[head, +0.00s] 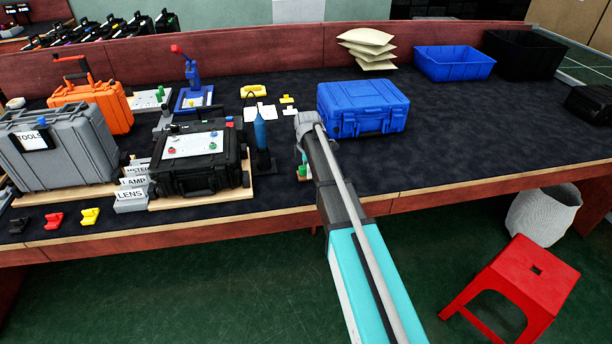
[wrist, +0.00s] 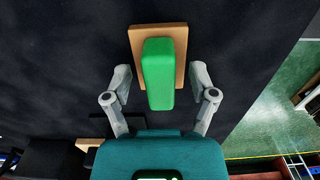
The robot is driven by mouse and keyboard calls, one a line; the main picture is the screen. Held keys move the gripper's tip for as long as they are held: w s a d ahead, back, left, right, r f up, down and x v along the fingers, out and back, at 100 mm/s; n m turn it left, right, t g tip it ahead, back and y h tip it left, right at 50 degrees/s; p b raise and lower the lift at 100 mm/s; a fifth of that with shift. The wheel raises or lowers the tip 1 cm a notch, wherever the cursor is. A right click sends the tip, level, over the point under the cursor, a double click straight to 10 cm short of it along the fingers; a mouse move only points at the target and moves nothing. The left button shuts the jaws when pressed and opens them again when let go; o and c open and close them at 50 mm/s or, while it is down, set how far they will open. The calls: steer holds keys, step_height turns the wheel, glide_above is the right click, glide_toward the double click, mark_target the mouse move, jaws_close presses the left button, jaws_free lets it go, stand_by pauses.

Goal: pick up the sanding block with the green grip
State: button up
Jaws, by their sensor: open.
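The sanding block (wrist: 181,42) shows in the wrist view as a tan rectangular base with a long, rounded green grip (wrist: 158,72) on top. It lies on the dark mat. My gripper (wrist: 161,76) is open, with one finger on the left and one on the right of the green grip. Both fingers look apart from the grip. How high they are above the mat is hard to tell. In the head view my arm hides most of the gripper and the spot below it; only a small bit of green shows beside the arm.
A blue case (head: 362,105) stands right behind my arm. A red stool (head: 525,280) stands in front of the bench.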

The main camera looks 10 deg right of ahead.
stand_by(0.5)
jaws_close()
